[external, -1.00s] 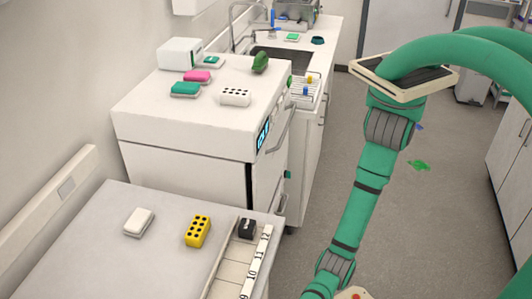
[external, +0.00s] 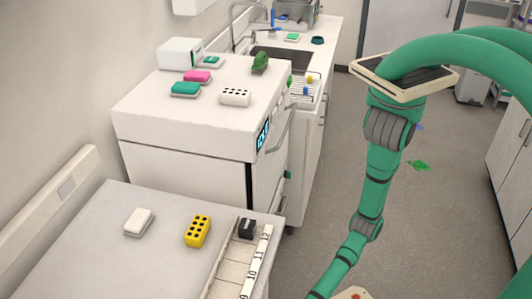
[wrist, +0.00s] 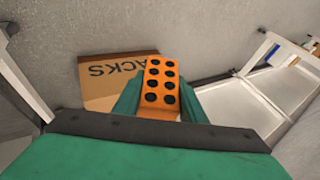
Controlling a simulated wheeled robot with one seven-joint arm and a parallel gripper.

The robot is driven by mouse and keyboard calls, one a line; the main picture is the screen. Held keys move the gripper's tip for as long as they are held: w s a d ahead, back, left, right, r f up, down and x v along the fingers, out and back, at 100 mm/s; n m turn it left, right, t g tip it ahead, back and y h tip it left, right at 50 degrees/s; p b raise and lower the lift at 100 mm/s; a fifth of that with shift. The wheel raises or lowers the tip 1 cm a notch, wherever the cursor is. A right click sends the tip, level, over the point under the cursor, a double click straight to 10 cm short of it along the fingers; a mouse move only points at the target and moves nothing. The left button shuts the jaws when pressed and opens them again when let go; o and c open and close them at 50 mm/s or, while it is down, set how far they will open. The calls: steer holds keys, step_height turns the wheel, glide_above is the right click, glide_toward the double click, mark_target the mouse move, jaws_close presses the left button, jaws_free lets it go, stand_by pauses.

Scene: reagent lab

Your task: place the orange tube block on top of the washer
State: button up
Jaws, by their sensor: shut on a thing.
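The orange tube block (wrist: 155,72) is a block with rows of black holes, seen in the wrist view. My gripper (wrist: 160,98) is shut on it, a green finger on each side. The washer (external: 190,138) is the white boxy appliance with a lit blue display in the external view. My gripper and the orange block are outside the external view, so their distance from the washer cannot be told there.
On the washer top are a white box (external: 180,52), pink (external: 198,76) and teal (external: 185,89) items, a white tube block (external: 235,97) and a green object (external: 260,62). A yellow block (external: 197,231) is on the near counter. A cardboard box (wrist: 100,92) lies behind the orange block.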

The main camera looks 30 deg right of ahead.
steer(key=w+d+f+m+t, duration=0.2)
steer(key=w+d+f+m, duration=0.15)
steer(key=w+d, duration=0.5)
steer(key=w+d+f+m+t+h, duration=0.15)
steer(key=w+d+f, duration=0.35)
steer(key=d, duration=0.6)
steer(key=w+d+f+m+t+y, duration=0.1)
steer(key=w+d+f+m+t, duration=0.2)
steer(key=w+d, duration=0.5)
steer(key=w+d+r+m+h, duration=0.15)
steer(key=w+d+r, duration=0.25)
steer(key=w+d, duration=0.6)
steer(key=w+d+r+m+h, duration=0.1)
steer(key=w+d+r+m, duration=0.25)
steer(key=w+d, duration=0.65)
steer(key=w+d+r+m+t, duration=0.1)
steer(key=w+d+r+m, duration=0.1)
steer(key=w+d+r, duration=1.65)
steer(key=s+d+r, duration=0.2)
steer(key=d+r, duration=0.8)
steer(key=r, duration=0.3)
steer(key=s+d+r+h, duration=0.1)
steer(key=s+d+r, duration=0.1)
steer(key=d+r, duration=0.8)
step_height(320, 180, up, 5)
steer(key=shift+f+m, duration=0.2)
steer(key=shift+m, duration=0.2)
steer(key=shift+f, duration=0.1)
